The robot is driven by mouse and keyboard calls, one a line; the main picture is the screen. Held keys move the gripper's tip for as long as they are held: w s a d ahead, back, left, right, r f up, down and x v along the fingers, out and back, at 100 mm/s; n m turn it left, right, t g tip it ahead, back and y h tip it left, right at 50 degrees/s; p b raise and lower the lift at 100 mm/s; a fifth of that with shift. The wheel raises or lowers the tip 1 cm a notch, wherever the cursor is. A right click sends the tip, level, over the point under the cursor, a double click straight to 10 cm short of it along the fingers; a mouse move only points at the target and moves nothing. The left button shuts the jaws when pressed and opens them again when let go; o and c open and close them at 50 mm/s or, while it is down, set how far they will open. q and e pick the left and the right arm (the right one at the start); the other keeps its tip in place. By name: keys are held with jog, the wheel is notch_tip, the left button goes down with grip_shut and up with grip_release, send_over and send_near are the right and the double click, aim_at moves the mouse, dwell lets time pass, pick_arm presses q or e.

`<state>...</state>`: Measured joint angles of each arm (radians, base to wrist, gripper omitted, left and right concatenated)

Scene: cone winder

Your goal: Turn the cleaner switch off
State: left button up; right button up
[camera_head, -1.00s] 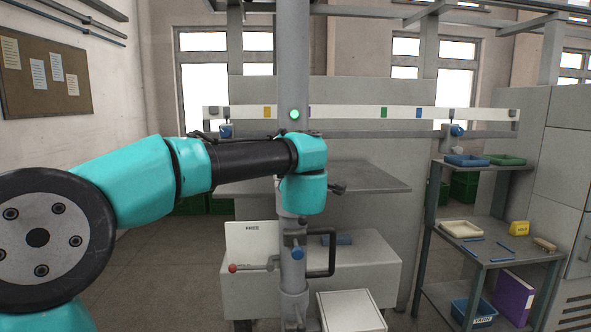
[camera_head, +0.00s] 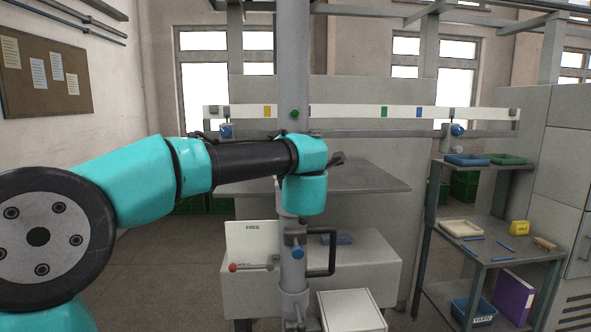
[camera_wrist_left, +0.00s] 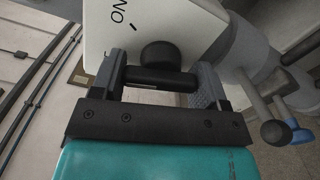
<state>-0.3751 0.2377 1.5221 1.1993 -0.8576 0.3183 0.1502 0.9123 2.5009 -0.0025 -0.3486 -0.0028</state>
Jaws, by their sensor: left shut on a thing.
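In the left wrist view, my left gripper (camera_wrist_left: 163,84) is shut on the black handle of the cleaner switch (camera_wrist_left: 158,54). The handle sits between the two fingers, in front of a white plate (camera_wrist_left: 107,30) with the letters "ON" and a short black mark. In the head view my left arm (camera_head: 255,160) reaches in from the left to the grey post (camera_head: 293,60). A small green lamp (camera_head: 294,114) on the post above my wrist looks dark. My right gripper is not in view.
Below my wrist are a white "FREE" board (camera_head: 250,240), a red-knobbed lever (camera_head: 233,267) and a black bar handle (camera_head: 331,252). A shelf rack (camera_head: 490,240) stands at the right.

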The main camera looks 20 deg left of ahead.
pick_arm(q)
jog(key=shift+n, duration=1.5)
jog(key=o, duration=0.9)
jog(key=shift+o, duration=0.2)
jog(key=v, duration=1.7)
jog(key=shift+d, duration=0.2)
jog(key=shift+s, duration=0.15)
